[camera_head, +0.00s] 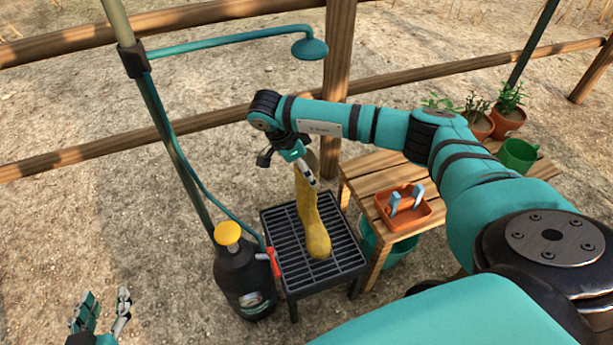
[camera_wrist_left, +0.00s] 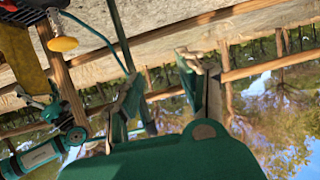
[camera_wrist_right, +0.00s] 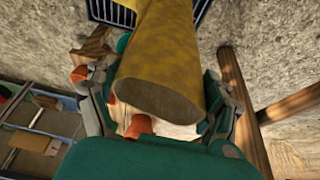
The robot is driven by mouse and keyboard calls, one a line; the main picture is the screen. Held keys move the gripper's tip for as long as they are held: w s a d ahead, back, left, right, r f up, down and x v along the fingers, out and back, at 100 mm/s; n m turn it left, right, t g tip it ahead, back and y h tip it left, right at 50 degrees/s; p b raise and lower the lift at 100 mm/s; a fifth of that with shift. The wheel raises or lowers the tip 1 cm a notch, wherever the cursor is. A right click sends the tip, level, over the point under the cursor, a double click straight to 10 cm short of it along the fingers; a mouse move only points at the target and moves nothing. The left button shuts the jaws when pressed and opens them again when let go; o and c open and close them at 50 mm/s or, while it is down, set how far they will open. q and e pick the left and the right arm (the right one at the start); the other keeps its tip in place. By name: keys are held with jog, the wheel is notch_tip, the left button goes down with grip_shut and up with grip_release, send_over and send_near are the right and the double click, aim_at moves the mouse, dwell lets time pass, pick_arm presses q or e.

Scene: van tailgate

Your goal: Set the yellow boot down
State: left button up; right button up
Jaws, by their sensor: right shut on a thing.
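The yellow boot (camera_head: 312,220) is upright with its shaft slightly tilted. Its foot is over the dark slatted stand (camera_head: 288,283); I cannot tell whether the sole touches the slats. My right gripper (camera_head: 304,172) is shut on the top of the shaft. In the right wrist view the boot (camera_wrist_right: 165,60) sits between the fingers, its dark oval top facing the camera and its foot out of sight. My left gripper (camera_head: 104,312) is open and empty at the bottom left, away from the boot. Its spread fingers show in the left wrist view (camera_wrist_left: 160,85).
A black tank with a yellow cap (camera_head: 228,233) stands close left of the stand, beside a red-handled tool (camera_head: 273,262). A teal shower head (camera_head: 309,48) hangs above. A wooden bench (camera_head: 362,178) at right carries an orange tray (camera_head: 418,216), plants and a green pot (camera_head: 517,156).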

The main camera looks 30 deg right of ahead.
pick_arm(q)
jog(key=r, duration=0.1)
jog(key=w+r+t, duration=0.1)
jog(key=d+r+t, duration=0.1)
jog(key=r, duration=0.1)
jog(key=shift+w+h+b, duration=0.3)
jog(key=shift+h+b, duration=0.05)
jog(key=shift+h, duration=0.05)
pick_arm(e)
notch_tip(320, 180, down, 3)
jog(key=shift+r, duration=0.1)
pick_arm(q)
jog(key=shift+t, duration=0.3)
pick_arm(e)
jog(key=o, duration=1.6)
jog(key=shift+c, duration=0.2)
pick_arm(q)
jog(key=shift+r, duration=0.1)
